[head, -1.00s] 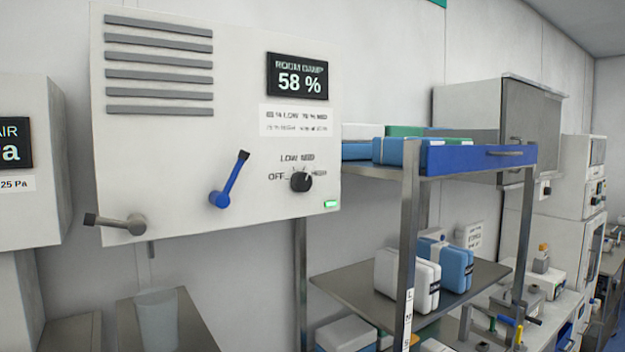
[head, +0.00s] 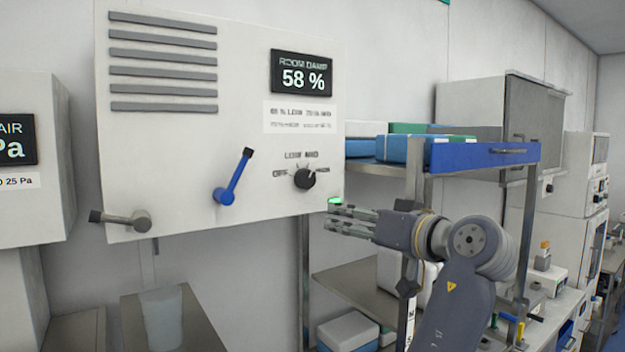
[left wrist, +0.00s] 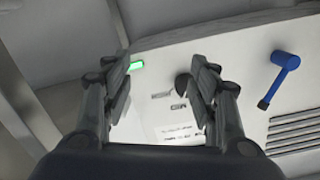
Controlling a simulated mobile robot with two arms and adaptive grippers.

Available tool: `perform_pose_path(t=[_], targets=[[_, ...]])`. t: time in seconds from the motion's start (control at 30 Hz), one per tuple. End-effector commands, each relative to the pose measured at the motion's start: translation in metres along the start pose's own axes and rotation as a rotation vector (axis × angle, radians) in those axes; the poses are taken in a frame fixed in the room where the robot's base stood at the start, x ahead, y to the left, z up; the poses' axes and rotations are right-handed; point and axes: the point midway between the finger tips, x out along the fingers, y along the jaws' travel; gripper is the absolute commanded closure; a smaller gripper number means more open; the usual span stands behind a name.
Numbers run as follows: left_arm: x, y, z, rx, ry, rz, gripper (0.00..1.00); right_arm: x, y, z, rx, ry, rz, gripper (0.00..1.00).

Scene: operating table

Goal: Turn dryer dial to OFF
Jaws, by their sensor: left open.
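The dryer is a white wall box (head: 140,160) with a display reading ROOM DAMP 58 % (head: 302,72). Its black dial (head: 305,179) is at the lower right, ringed by OFF, LOW, MID and HIGH labels. Which label it points at is too small to tell. My left gripper (head: 342,218) is open and empty, below and right of the dial near the box's lower right corner. In the left wrist view, the dial (left wrist: 183,85) is partly hidden behind the right finger. The green light (left wrist: 137,65) shows by the left finger.
A blue lever (head: 232,178) and a grey lever (head: 122,219) stick out from the box, left of the dial. A metal shelf rack (head: 412,200) with boxes stands close on the right, behind my arm. A clear container (head: 161,315) stands below the box.

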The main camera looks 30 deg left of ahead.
Motion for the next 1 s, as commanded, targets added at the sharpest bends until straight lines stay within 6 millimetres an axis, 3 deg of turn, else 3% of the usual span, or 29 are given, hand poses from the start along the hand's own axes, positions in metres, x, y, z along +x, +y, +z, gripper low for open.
perform_pose_path(t=[0.03, 0.1, 0.27, 0.37, 0.7, 1.0], targets=[[-0.007, -0.011, -0.020, -0.026, 0.019, -0.028, 0.46, 0.000, -0.001, 0.000, 0.000, 0.000, -0.001, 0.47], [-0.015, -0.024, -0.038, -0.052, 0.037, -0.062, 0.46, 0.000, -0.001, 0.000, 0.000, 0.000, -0.001, 0.47], [-0.019, -0.039, -0.057, -0.078, 0.054, -0.097, 0.46, -0.003, 0.000, -0.001, 0.000, 0.001, -0.001, 0.47], [-0.008, -0.042, -0.059, -0.079, 0.054, -0.103, 0.46, -0.010, 0.001, -0.001, 0.000, 0.001, 0.001, 0.47], [0.054, -0.049, -0.064, -0.078, 0.054, -0.101, 0.46, -0.045, 0.004, -0.003, -0.002, -0.001, 0.004, 0.47], [0.081, -0.049, -0.063, -0.078, 0.056, -0.098, 0.46, -0.058, 0.004, -0.005, -0.002, 0.000, 0.004, 0.47]])
